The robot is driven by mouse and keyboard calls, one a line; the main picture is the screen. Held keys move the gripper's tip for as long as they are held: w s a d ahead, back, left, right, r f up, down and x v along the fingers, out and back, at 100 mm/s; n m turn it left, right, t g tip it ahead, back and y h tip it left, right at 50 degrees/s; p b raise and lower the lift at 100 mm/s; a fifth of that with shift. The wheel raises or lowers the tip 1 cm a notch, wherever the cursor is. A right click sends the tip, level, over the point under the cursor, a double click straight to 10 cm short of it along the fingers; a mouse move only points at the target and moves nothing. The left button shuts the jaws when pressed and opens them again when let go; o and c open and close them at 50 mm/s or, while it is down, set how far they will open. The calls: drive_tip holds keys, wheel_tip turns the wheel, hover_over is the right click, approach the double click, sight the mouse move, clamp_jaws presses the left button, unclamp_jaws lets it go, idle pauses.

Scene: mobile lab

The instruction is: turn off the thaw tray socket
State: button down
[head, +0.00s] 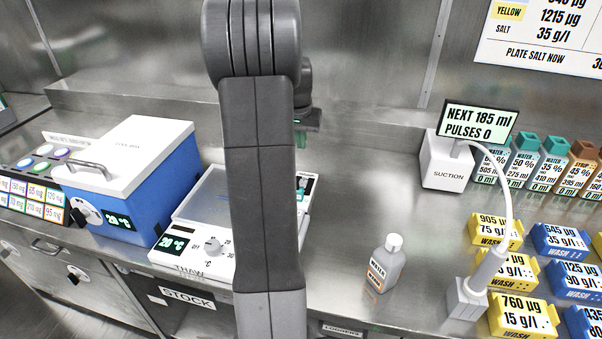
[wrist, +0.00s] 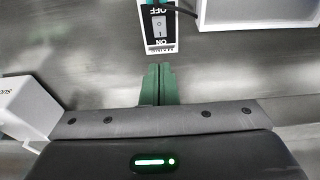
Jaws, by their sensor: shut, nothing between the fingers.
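The thaw tray (head: 196,262) is a white unit with a lit display and a dial, left of my arm in the head view. A socket (wrist: 146,43) with a black face, OFF and ON lettering and a pale rocker switch (wrist: 158,31) shows at the top of the wrist view. In the head view the socket (head: 304,183) shows partly beside my arm. I cannot tell which way the rocker is tipped. My gripper (wrist: 157,70) is shut and empty, its green fingertips just short of the socket's ON end; in the head view it (head: 301,138) is partly hidden by my arm.
A blue cool box (head: 135,185) stands left of the thaw tray. A white suction unit (head: 444,163) and a white bottle (head: 387,262) stand to the right. A dark cable (wrist: 180,10) runs by the socket. Bare steel bench (head: 350,200) lies between the socket and suction unit.

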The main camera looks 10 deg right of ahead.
drive_tip(key=x, duration=0.8)
drive_tip(key=p+x, duration=0.1)
drive_tip(key=x, duration=0.3)
drive_tip(key=shift+s+a+f, duration=0.1)
drive_tip(key=shift+s+f, duration=0.05)
drive_tip(key=shift+s, duration=0.25)
drive_tip(key=shift+s+f, duration=0.15)
drive_tip(key=shift+f, duration=0.65)
drive_tip(key=shift+f, duration=0.15)
drive_tip(key=shift+s+a+f+t+b, duration=0.1)
drive_tip(key=shift+f+t+b, duration=0.25)
drive_tip(key=shift+b, duration=0.85)
drive_tip(key=shift+s+f+t+h+b, duration=0.15)
drive_tip(key=shift+f+t+h+b, duration=0.15)
drive_tip(key=shift+b, duration=0.85)
drive_tip(key=shift+r, duration=0.4)
drive_tip(key=shift+p, duration=0.3)
drive_tip(key=shift+w, duration=0.2)
